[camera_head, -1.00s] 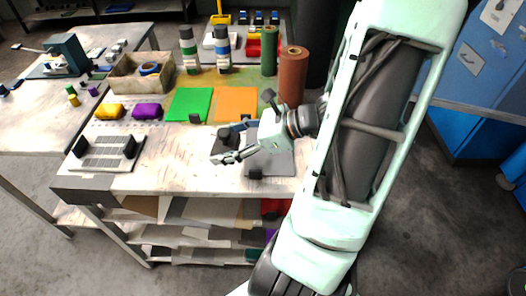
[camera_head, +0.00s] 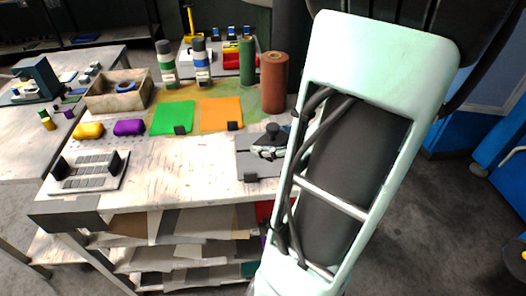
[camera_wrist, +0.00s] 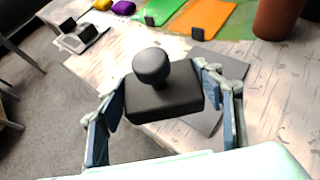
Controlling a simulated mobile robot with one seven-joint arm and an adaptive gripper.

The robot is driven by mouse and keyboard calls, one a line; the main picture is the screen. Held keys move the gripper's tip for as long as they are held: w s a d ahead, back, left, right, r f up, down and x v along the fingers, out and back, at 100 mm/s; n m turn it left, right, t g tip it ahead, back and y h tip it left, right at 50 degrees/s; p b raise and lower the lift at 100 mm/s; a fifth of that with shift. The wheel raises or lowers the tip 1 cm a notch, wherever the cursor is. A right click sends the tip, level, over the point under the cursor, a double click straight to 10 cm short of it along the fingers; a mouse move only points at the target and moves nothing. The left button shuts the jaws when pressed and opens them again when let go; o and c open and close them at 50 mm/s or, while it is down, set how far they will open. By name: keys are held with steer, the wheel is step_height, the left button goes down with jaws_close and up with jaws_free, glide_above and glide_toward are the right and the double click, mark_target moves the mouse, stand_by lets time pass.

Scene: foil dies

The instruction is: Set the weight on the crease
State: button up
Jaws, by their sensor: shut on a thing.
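The weight (camera_wrist: 165,103) is a black block with a round black knob on top. In the wrist view it sits upright between the two fingers of my gripper (camera_wrist: 162,92), which is shut on its sides. In the head view the weight (camera_head: 272,131) is small and dark, with my gripper (camera_head: 268,152) around it, partly behind my arm. A grey sheet (camera_head: 250,163) with a black tab at its front edge lies below; it also shows in the wrist view (camera_wrist: 212,128), partly covered by the weight. I cannot make out the crease, nor whether the weight touches the sheet.
A green sheet (camera_head: 173,117) and an orange sheet (camera_head: 220,114) lie left of the grey one. A brown-red roll (camera_head: 274,83) and a dark green roll (camera_head: 247,61) stand behind. A small rack (camera_head: 89,171) stands at the left front. Bare bench lies between.

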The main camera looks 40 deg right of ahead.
steer(key=w+d+f, duration=0.1)
steer(key=w+f, duration=0.1)
steer(key=w, duration=0.1)
steer(key=w+d+f+b, duration=0.1)
steer(key=w+d+f, duration=0.1)
steer(key=w+f, duration=0.1)
steer(key=w+d+f, duration=0.2)
steer(key=w+f, duration=0.1)
steer(key=w, duration=0.2)
steer(key=shift+w+d+f, duration=0.1)
steer(key=shift+w+f, duration=0.05)
steer(key=shift+w, duration=0.1)
steer(key=shift+w+d+f, duration=0.15)
steer(key=shift+w+f, duration=0.3)
steer(key=shift+f, duration=0.1)
steer(key=shift+f+b, duration=0.35)
steer(key=shift+f, duration=1.2)
steer(key=shift+f, duration=0.2)
steer(key=o, duration=2.1)
